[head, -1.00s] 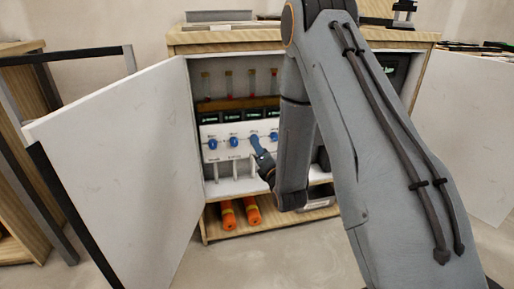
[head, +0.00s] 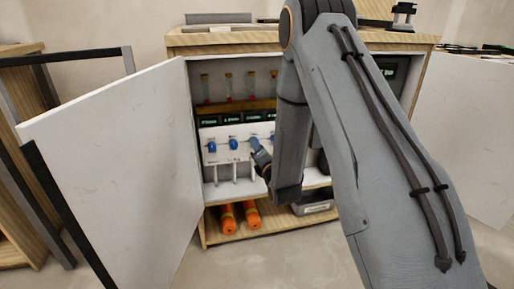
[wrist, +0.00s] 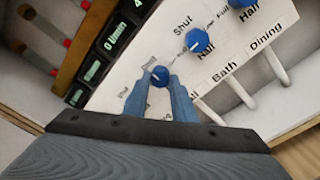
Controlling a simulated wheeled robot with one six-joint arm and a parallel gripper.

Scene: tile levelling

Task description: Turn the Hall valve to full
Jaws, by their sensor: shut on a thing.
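The valve panel (wrist: 128,92) is a white board with a row of blue knobs inside the open cabinet. My gripper (wrist: 160,83) has its two blue fingers closed on either side of one blue knob, the Hall valve (wrist: 159,74). Its label is partly hidden; only "ll" shows beside a finger, in line with the Bath and Dining labels. The knob's pointer is too small to read. The Bath knob (wrist: 198,40) and the Dining knob (wrist: 241,3) sit up and to the right in the wrist view. In the head view my gripper (head: 256,146) is at the panel.
Dark flow displays (head: 231,119) sit above the knobs, below thin tubes with red floats. White pipes stand below the panel. Orange cylinders (head: 228,218) lie on the lower shelf. White doors (head: 120,160) stand open on both sides. My arm hides the cabinet's right part.

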